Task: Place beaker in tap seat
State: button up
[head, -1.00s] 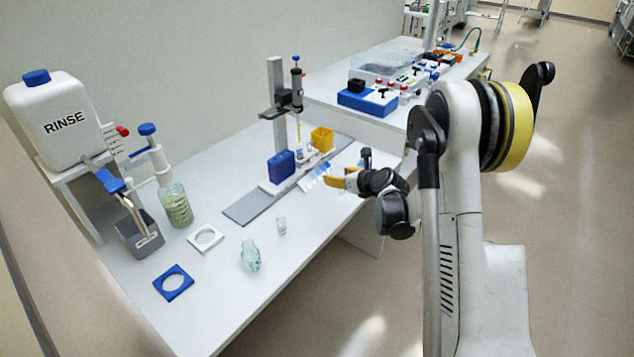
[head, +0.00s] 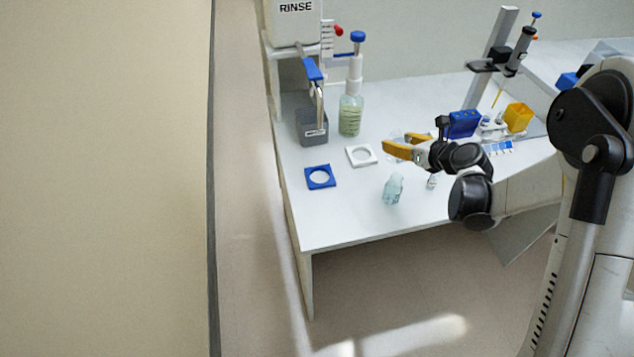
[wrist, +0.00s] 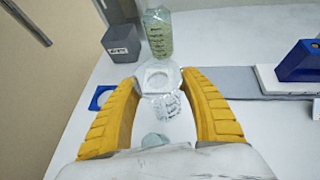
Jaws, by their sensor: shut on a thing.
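My gripper (head: 402,146) has yellow fingers and is shut on a clear glass beaker (head: 397,135), held over the bench. In the wrist view the beaker (wrist: 168,107) sits between the fingertips; its glass is hard to outline. A white square seat with a round hole (head: 361,155) lies left of the fingers in the head view, and shows through and behind the glass in the wrist view. A blue square seat with a round hole (head: 320,177) lies farther left. I cannot tell which is the tap seat. The blue-handled tap (head: 313,70) stands behind them.
A grey box (head: 312,126) and a bottle of greenish liquid (head: 350,116) stand behind the seats. A glass flask (head: 393,188) and a small glass vessel (head: 432,182) stand near the front edge. A pipette stand (head: 490,65) and blue block (head: 464,124) are at right.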

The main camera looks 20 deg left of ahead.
jog(key=s+a+n+g+y, duration=0.2)
jog(key=s+a, duration=0.3)
jog(key=a, duration=0.4)
jog(key=shift+s+a+f+b, duration=0.1)
jog(key=shift+a+f+b, duration=1)
jog(key=shift+a+f, duration=0.85)
jog(key=shift+s+a+f+b, duration=0.1)
jog(key=shift+a+f+b, duration=1.05)
jog(key=shift+a+f, duration=0.75)
jog(key=shift+s+a+f+b, duration=0.1)
jog(key=shift+a+f+b, duration=1.25)
jog(key=shift+a, duration=0.95)
jog(key=shift+f, duration=0.2)
jog(key=shift+f, duration=0.15)
jog(key=o, duration=0.9)
jog(key=shift+o, duration=0.2)
